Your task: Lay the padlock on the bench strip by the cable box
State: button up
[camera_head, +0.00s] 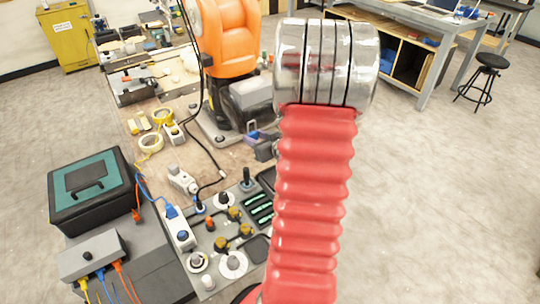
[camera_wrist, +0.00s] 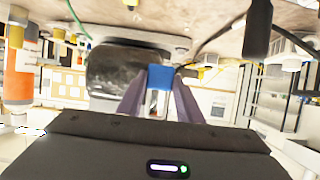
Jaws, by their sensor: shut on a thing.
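In the wrist view my gripper (camera_wrist: 160,88) is shut on a small blue block-like body, which I take to be the padlock (camera_wrist: 160,77). Its shackle cannot be made out. In the head view, my red ribbed arm stands in front, and I cannot clearly make out the gripper or padlock. The grey cable box (camera_head: 93,254) sits at the lower left, with yellow, blue and orange cables at its front. The grey bench strip (camera_head: 150,268) beside it on the right looks bare.
A black and teal case (camera_head: 91,190) stands behind the cable box. A white power strip (camera_head: 180,231) and a panel of knobs (camera_head: 232,263) lie to the right. An orange robot arm (camera_head: 228,40) stands farther back, near yellow tape rolls (camera_head: 150,143).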

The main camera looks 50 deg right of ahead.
jog(key=shift+f, duration=0.1)
send_over(257, 166)
jog(key=shift+d+f, duration=0.1)
jog(key=shift+f, duration=2.7)
jog(key=shift+f, duration=2.1)
jog(key=o, duration=1.1)
jog(key=shift+f, duration=0.1)
jog(key=v, duration=1.2)
